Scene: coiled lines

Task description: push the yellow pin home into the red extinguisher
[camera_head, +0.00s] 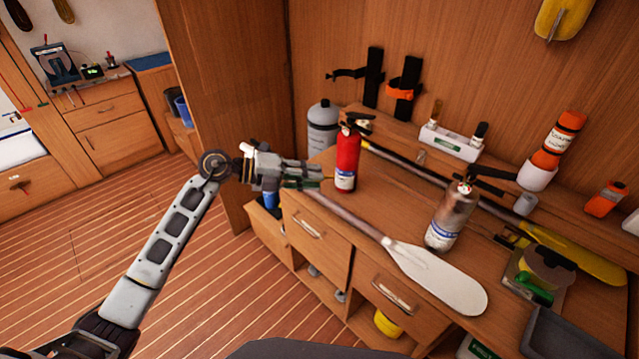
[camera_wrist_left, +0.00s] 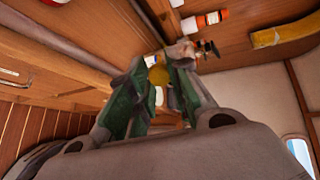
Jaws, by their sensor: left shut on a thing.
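The red extinguisher (camera_head: 347,160) stands upright on the wooden counter in the head view, with a black handle on top and a white label low on its body. My left gripper (camera_head: 318,174) is just left of it, with its fingertips close to its body; I cannot tell if they touch. In the left wrist view the fingers (camera_wrist_left: 160,92) are close around a small yellow thing (camera_wrist_left: 158,75), which looks like the yellow pin. Its far end is hidden, and I cannot make out a pin hole. My right gripper is not in view.
A silver extinguisher (camera_head: 453,216) stands to the right. A paddle (camera_head: 435,273) lies along the counter's front edge, its shaft running below my left gripper. A grey cylinder (camera_head: 323,127) stands behind. A white box (camera_head: 450,142) and an orange canister (camera_head: 558,140) are further right.

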